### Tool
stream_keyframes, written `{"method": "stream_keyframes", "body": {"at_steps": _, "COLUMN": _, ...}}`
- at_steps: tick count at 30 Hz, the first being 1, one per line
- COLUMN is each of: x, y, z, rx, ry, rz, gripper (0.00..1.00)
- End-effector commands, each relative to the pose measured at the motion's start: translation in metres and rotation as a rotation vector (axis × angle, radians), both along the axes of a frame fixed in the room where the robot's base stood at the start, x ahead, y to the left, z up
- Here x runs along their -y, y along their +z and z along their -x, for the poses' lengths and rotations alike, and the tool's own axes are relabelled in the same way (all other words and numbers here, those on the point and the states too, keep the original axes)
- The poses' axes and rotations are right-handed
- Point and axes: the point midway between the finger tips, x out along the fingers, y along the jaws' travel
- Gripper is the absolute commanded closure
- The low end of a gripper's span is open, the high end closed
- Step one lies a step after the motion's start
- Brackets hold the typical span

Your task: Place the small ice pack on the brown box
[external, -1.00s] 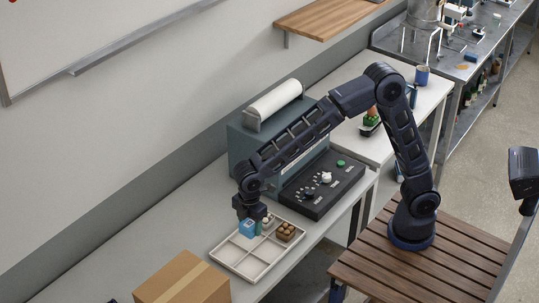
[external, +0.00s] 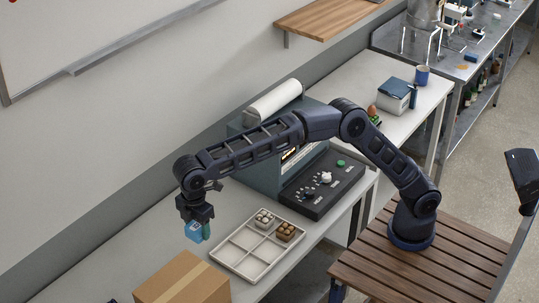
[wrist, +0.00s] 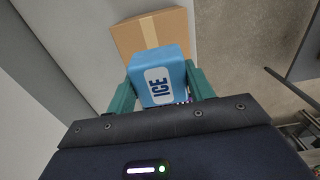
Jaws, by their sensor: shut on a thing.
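A small blue ice pack (wrist: 158,76) with a white "ICE" label is held between the two green fingers of my gripper (wrist: 160,92) in the wrist view. In the external view the ice pack (external: 193,231) hangs below my gripper (external: 201,232), above the table. The brown box (external: 182,281) is closed, with a tape strip along its top, at the bottom of the external view. The box also shows in the wrist view (wrist: 126,39), beyond the ice pack, which hides part of it. The ice pack appears apart from the box.
A grey machine with a roll on top (external: 246,150) stands behind the tray. Bare table lies left of the box.

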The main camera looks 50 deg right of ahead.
Motion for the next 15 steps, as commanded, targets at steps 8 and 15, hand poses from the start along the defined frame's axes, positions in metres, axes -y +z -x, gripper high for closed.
{"method": "stream_keyframes", "body": {"at_steps": 8, "x": -0.024, "y": 0.016, "z": 0.004, "rx": -0.002, "ry": -0.002, "rz": 0.0, "gripper": 0.73}}
{"method": "stream_keyframes", "body": {"at_steps": 15, "x": -0.024, "y": -0.018, "z": 0.004, "rx": -0.003, "ry": -0.003, "rz": 0.004, "gripper": 0.73}}
